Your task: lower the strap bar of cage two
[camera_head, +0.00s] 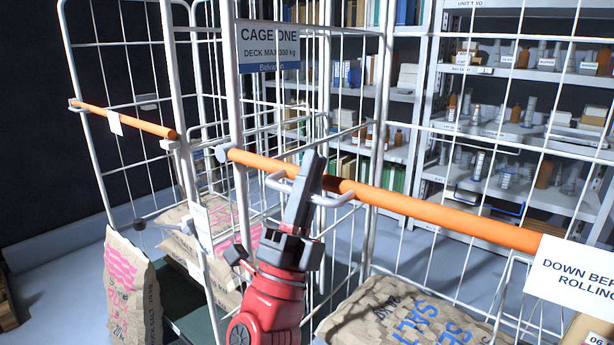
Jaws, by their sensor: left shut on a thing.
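A long orange strap bar (440,215) crosses the nearer wire cage, from a grey round pivot (222,153) at its left to the right side of the picture. In the picture it slopes down to the right. A grey bow handle (336,200) stands out from it. My left gripper (306,180), on a red wrist, is shut on this handle, in front of the bar, and hides the handle's middle. A white tag (575,275) reading "DOWN BEF… ROLLING" covers the bar's right end. No number for this nearer cage shows. My right gripper is not in view.
A sign (268,45) reads "CAGE ONE"; the left cage has another orange bar (125,119). A salt sack (133,290) stands at the left; another sack (405,315) lies in the nearer cage. Shelves (490,75) with bottles stand behind.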

